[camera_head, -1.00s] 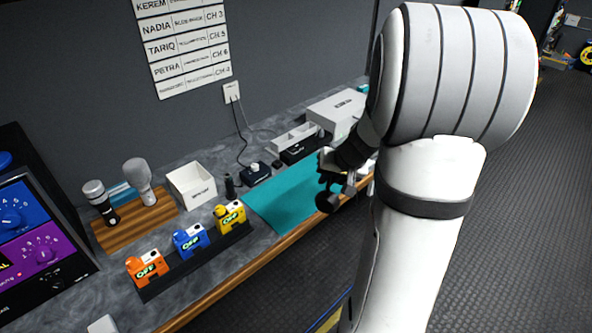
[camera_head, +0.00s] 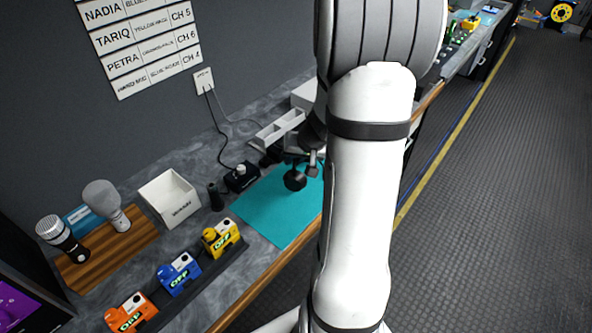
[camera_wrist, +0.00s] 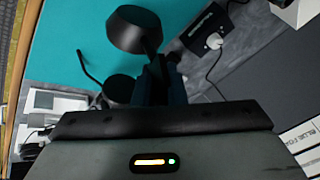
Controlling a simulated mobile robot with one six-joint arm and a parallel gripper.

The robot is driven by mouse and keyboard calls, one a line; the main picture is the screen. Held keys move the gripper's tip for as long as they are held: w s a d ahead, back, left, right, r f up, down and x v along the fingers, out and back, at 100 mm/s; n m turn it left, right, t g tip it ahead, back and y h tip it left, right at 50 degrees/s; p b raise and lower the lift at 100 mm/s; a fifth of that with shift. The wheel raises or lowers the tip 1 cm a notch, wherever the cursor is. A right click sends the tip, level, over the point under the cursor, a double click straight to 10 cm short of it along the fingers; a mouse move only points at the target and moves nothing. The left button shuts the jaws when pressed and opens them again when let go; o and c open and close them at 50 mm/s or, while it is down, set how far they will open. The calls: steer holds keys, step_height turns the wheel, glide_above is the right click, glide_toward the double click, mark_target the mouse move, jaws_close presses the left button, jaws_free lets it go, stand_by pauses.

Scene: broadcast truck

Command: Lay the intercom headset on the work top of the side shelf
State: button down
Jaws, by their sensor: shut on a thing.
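The intercom headset is black, with round ear cups and a thin boom. In the head view its ear cup (camera_head: 295,180) shows over the teal mat, left of my white arm. In the wrist view a large ear cup (camera_wrist: 136,30), a second cup and the boom show against the mat. My gripper (camera_wrist: 160,80) is shut on the headset; its fingers are dark and partly hidden by its own body. Whether the headset touches the mat I cannot tell. The grey marbled work top (camera_head: 222,145) with a wooden front edge lies below.
The teal mat (camera_head: 262,215) is mostly bare. Around it stand a black box with a knob (camera_head: 240,178), a white bin (camera_head: 170,197), a white divided tray (camera_head: 278,129) and a row of coloured OFF units (camera_head: 180,272).

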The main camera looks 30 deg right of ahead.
mark_target(295, 170)
steer(key=shift+s+f+b, duration=0.1)
steer(key=shift+f+b, duration=0.3)
steer(key=shift+f, duration=1.55)
steer(key=shift+f, duration=0.1)
steer(key=c, duration=1.5)
jaws_free()
steer(key=shift+r, duration=0.25)
steer(key=v, duration=1.1)
steer(key=shift+s+d+r, duration=0.15)
steer(key=shift+s+r, duration=0.05)
steer(key=shift+r, duration=0.1)
